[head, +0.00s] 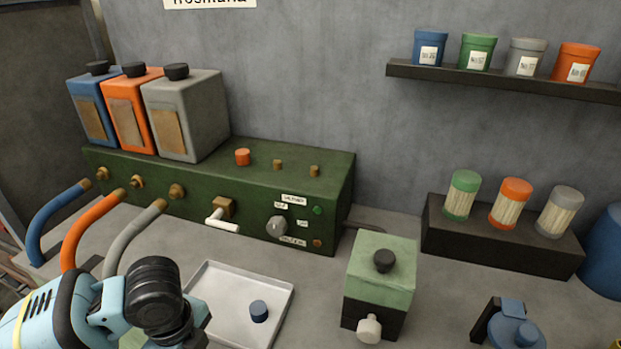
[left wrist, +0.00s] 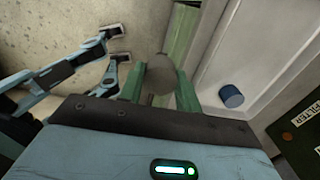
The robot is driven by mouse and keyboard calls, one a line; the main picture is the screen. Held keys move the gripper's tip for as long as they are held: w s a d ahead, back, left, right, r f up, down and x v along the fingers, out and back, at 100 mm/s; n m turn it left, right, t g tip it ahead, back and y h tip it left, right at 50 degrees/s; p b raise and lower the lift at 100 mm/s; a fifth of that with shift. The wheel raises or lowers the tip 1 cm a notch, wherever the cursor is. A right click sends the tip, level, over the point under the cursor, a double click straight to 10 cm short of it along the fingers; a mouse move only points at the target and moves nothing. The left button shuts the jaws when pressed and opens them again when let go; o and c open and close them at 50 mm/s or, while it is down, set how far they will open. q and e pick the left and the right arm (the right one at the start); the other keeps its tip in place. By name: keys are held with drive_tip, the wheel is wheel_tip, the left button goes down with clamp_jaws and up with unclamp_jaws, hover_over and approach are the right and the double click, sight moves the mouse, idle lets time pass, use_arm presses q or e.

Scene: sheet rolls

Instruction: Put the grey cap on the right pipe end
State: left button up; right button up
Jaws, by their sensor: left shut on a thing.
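My left gripper (left wrist: 160,90) is shut on the grey cap (left wrist: 165,72) in the left wrist view, holding it above the table. In the head view my left arm covers the cap and the fingertips. The right pipe end (head: 314,170) is a bare brass stub on top of the green machine (head: 215,195). The middle pipe end (head: 277,164) is also bare. An orange cap (head: 242,156) sits to their left on the same top. My right gripper (left wrist: 116,44) shows empty and open in the left wrist view; it is outside the head view.
A white tray (head: 218,290) holds a blue cap (head: 259,311), also in the left wrist view (left wrist: 231,96). Blue, orange and grey canisters (head: 195,115) stand on the machine's left, with hoses (head: 85,230) below. A green-topped box (head: 385,265) stands right of the tray.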

use_arm(q)
drive_tip(key=n, duration=0.2)
drive_tip(key=r+n, duration=0.1)
drive_tip(key=n, duration=0.1)
drive_tip(key=r+n, duration=0.1)
drive_tip(key=n, duration=0.1)
drive_tip(key=shift+a+r, duration=0.15)
drive_tip(key=shift+a, duration=0.2)
drive_tip(key=n, duration=0.2)
drive_tip(key=r+n, duration=0.1)
drive_tip(key=n, duration=0.2)
drive_tip(key=shift+s+a+r+n, duration=0.15)
drive_tip(key=shift+a+r+n, duration=0.1)
drive_tip(key=shift+r+n, duration=0.15)
drive_tip(key=n, duration=0.1)
drive_tip(key=r+n, duration=0.1)
drive_tip(key=n, duration=0.3)
drive_tip(key=shift+s+a+r, duration=0.2)
drive_tip(key=shift+a+r, duration=0.05)
drive_tip(key=shift+r, duration=0.05)
drive_tip(key=n, duration=0.1)
drive_tip(key=r+n, duration=0.1)
drive_tip(key=n, duration=0.3)
drive_tip(key=shift+s+a+r, duration=0.2)
drive_tip(key=shift+r, duration=0.05)
